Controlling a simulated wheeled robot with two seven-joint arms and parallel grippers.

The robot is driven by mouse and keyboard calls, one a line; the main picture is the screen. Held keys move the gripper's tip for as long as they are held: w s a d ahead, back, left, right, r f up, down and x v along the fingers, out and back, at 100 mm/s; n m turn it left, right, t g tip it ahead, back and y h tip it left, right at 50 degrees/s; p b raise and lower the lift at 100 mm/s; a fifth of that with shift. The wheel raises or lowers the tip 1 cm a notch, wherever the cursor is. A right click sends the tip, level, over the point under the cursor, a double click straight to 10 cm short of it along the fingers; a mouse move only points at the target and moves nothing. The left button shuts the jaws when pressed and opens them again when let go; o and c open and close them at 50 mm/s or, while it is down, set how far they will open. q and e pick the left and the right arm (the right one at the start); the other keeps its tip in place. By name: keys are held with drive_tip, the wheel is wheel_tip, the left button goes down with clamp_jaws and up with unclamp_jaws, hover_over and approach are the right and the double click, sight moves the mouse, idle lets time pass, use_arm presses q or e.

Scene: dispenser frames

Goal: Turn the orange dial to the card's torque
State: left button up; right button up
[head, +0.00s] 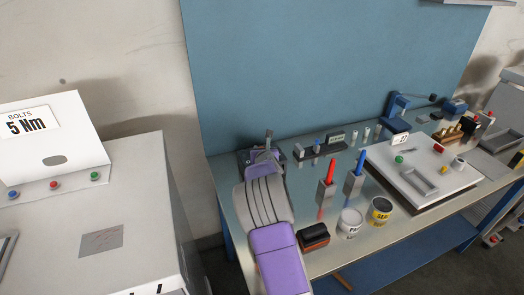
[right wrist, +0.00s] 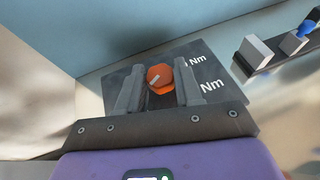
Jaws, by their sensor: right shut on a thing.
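The card (head: 26,123) on the white machine at the left of the head view reads "BOLTS 5 Nm". The orange dial (right wrist: 160,73) shows in the right wrist view on a dark plate (right wrist: 117,76) with white "Nm" labels; their numbers are hidden by my finger or unreadable. A pale pointer mark shows slantwise on the dial. My right gripper (right wrist: 160,88) is shut on the dial, one finger on each side. In the head view my right gripper (head: 266,153) is at the bench's back left corner and hides the dial. My left gripper is not in view.
The bench (head: 320,262) holds a red and a blue marker in stands, two cans (head: 349,223), a black-and-orange block (head: 313,237) and a white board (head: 400,165) to the right. A dark rack (head: 320,149) stands close right of my gripper. A blue panel rises behind.

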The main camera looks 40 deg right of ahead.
drive_tip(key=shift+d+n+y, duration=0.1)
drive_tip(key=shift+n+y, duration=0.2)
drive_tip(key=shift+s+d+r+n+t+y+p, duration=0.15)
drive_tip(key=shift+n+t+y+p, duration=0.15)
drive_tip(key=shift+n+t+y, duration=0.15)
drive_tip(key=shift+d+n+t+y+p, duration=0.15)
drive_tip(key=shift+n+t+y+p, duration=0.2)
drive_tip(key=shift+n+y+p, duration=0.4)
drive_tip(key=n+y+p, duration=0.2)
drive_tip(key=y+p, duration=0.1)
drive_tip(key=n+y+p, duration=0.2)
drive_tip(key=shift+d, duration=0.25)
drive_tip(key=n+y+p, duration=0.1)
drive_tip(key=n+y, duration=0.1)
drive_tip(key=shift+y, duration=0.3)
drive_tip(key=shift+d+n+y+p, duration=0.1)
drive_tip(key=shift+n+y+p, duration=0.25)
drive_tip(key=shift+n+y, duration=0.85)
drive_tip(key=shift+n+g+y, duration=0.3)
drive_tip(key=shift+g, duration=0.1)
drive_tip(key=o, duration=1)
drive_tip(key=shift+o, duration=0.2)
